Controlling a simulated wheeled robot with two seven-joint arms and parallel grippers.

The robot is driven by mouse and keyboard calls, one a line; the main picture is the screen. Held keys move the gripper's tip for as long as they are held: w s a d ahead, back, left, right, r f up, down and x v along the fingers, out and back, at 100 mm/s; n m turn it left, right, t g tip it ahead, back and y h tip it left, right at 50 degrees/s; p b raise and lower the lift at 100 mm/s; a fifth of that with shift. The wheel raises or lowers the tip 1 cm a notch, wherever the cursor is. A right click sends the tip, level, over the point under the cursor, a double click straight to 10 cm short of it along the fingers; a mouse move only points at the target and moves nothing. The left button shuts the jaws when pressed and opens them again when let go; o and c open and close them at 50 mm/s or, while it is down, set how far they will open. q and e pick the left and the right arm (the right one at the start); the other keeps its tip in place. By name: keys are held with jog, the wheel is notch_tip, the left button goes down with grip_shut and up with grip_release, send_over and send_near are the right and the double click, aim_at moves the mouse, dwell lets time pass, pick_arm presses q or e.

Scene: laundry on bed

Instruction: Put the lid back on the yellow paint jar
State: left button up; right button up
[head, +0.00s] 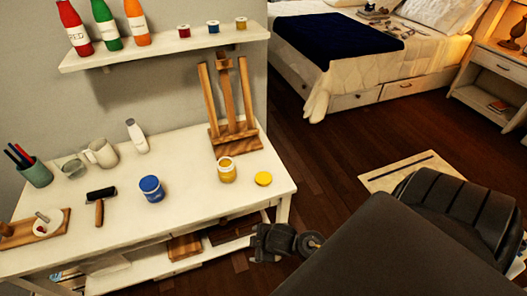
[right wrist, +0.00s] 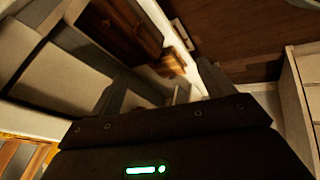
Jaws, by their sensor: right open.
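The yellow paint jar (head: 227,172) stands open and upright on the white table, near its right end. The round yellow lid (head: 263,179) lies flat on the table just right of the jar, apart from it. In the right wrist view my right gripper (right wrist: 160,88) is open and empty. Neither jar nor lid can be made out in that view. My left gripper is not in view.
A blue jar (head: 151,189) stands left of the yellow jar. A wooden easel (head: 230,130) stands behind it. A roller (head: 100,200), mugs and a white bottle (head: 137,136) are further left. A wall shelf (head: 165,52) holds bottles and small jars above. The table's front right corner is clear.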

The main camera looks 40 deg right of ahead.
aim_at(263, 179)
jog(key=w+d+r+n+y, duration=0.1)
jog(key=w+r+n, duration=0.2)
jog(key=r+n, duration=0.3)
jog(key=w+d+r+n+t+y, duration=0.1)
jog(key=w+r+n, duration=0.3)
jog(key=n, duration=0.5)
jog(key=w+d+r+n+p, duration=0.1)
jog(key=w+r+n, duration=0.3)
jog(key=r+n, duration=0.3)
jog(key=shift+d+r+n+y, duration=0.3)
jog(key=shift+d+n+y, duration=0.05)
jog(key=shift+n+y, duration=0.05)
jog(key=d+n, duration=0.1)
jog(key=d+r+n, duration=0.1)
jog(key=d+n, duration=0.1)
jog(key=shift+d+g, duration=0.3)
jog(key=s+d+r+n+g+h, duration=0.1)
jog(key=d+n, duration=0.4)
jog(key=d, duration=0.5)
notch_tip(263, 179, up, 2)
jog(key=shift+s+r+g+h, duration=0.2)
jog(key=shift+s+g+h, duration=0.2)
jog(key=shift+g+h, duration=0.15)
jog(key=shift+d, duration=0.1)
